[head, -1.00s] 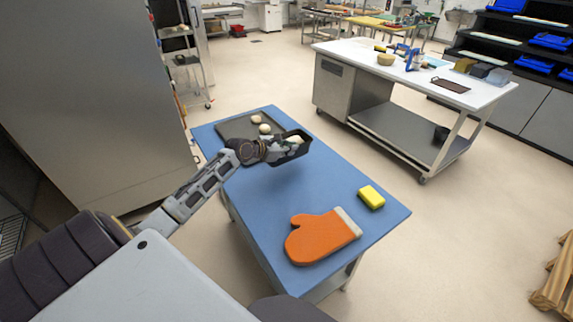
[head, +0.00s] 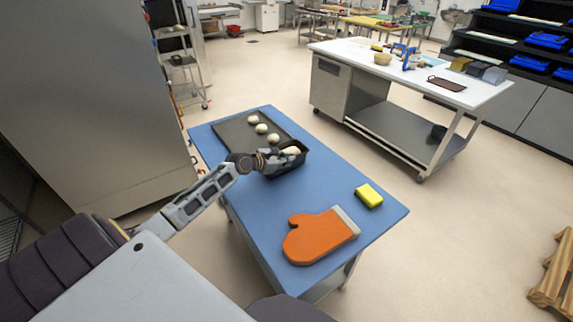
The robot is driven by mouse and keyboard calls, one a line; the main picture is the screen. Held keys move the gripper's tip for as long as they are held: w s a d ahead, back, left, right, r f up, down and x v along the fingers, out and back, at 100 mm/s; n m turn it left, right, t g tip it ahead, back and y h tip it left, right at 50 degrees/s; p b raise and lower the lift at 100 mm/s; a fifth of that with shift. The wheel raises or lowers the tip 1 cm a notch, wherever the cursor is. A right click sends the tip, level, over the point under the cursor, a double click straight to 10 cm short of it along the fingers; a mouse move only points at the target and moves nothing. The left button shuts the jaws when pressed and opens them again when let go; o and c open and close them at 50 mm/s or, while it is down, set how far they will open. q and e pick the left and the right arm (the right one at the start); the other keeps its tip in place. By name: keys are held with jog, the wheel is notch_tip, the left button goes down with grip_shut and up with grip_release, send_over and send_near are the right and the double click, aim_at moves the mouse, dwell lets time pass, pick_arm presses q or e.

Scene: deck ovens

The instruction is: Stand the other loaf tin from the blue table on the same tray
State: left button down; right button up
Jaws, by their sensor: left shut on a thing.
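A dark loaf tin (head: 291,170) with pale dough in it is at the near right end of the dark tray on the blue table (head: 325,191). My left gripper (head: 281,160) is shut on this tin and hides part of its near left side. I cannot tell whether the tin touches the table or hangs just above it. The dark tray (head: 229,133) lies flat at the table's far end with pale dough balls (head: 261,128) in a row on it. My right gripper is not in view.
An orange oven mitt (head: 318,237) and a yellow sponge (head: 369,195) lie on the near part of the blue table. The blue surface between tin and mitt is clear. A white-topped workbench (head: 408,70) stands apart behind it. A wooden pallet (head: 553,272) is at the right edge.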

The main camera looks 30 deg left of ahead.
pick_arm(q)
jog(key=shift+f, duration=0.85)
jog(key=c, duration=1.6)
grip_release()
jog(key=shift+f, duration=0.1)
jog(key=shift+s, duration=0.15)
jog(key=v, duration=1.1)
jog(key=shift+s+r, duration=0.25)
jog(key=shift+s, duration=0.1)
